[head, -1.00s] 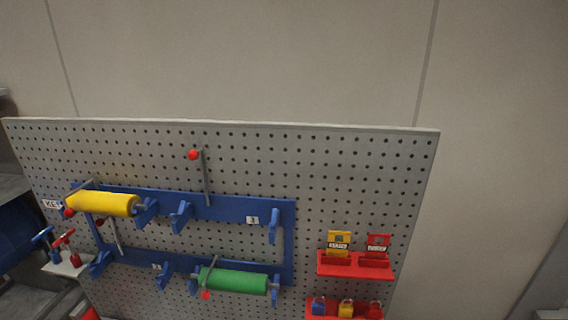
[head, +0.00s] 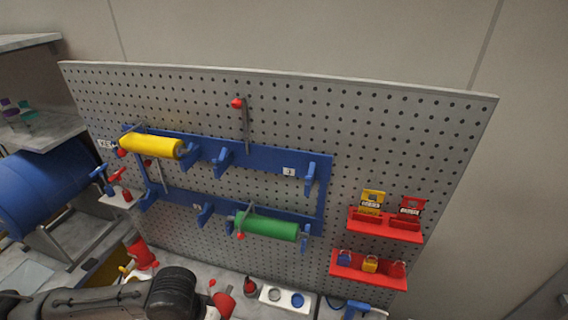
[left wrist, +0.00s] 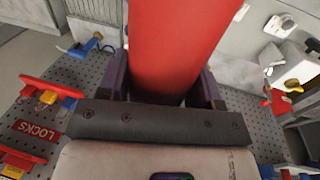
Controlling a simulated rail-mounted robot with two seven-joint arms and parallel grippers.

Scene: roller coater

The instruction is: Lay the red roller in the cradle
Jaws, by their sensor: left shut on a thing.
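The red roller (left wrist: 172,45) fills the upper middle of the left wrist view. My left gripper (left wrist: 163,88) is shut on it, with a dark finger on each side. The roller's far end runs out of that view. In the head view my left arm reaches in at the bottom left, and its gripper is not clearly seen. A blue rack (head: 258,155) with hook-shaped cradle brackets hangs on the pegboard. Its upper right bracket (head: 310,178) and upper middle bracket (head: 221,160) hold nothing. I cannot tell which cradle is meant. My right gripper is not in view.
A yellow roller (head: 152,146) lies at the rack's upper left and a green roller (head: 268,226) at its lower right. A red-knobbed lever (head: 244,120) stands above the rack. Red lock shelves (head: 385,222) are on the right. A bench with small items runs below.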

